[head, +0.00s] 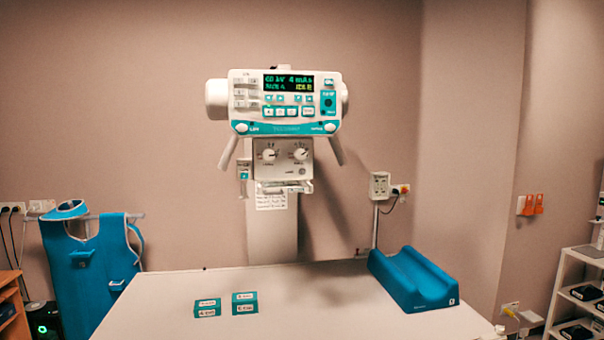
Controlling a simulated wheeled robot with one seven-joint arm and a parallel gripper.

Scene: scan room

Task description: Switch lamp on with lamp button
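The white and teal X-ray head (250,110) stands on a column behind the table, facing me. Rows of small buttons (281,112) lie below the display. A teal panel with a dark round control (327,102) is at the right of the face. The labels are too small to tell which button is the lamp button. No clear light patch shows on the table. My gripper is not in view.
Two handles hang from the head's sides, and a box with two dials (284,158) sits below it. A blue apron (90,265) hangs left; a shelf (560,285) stands right.

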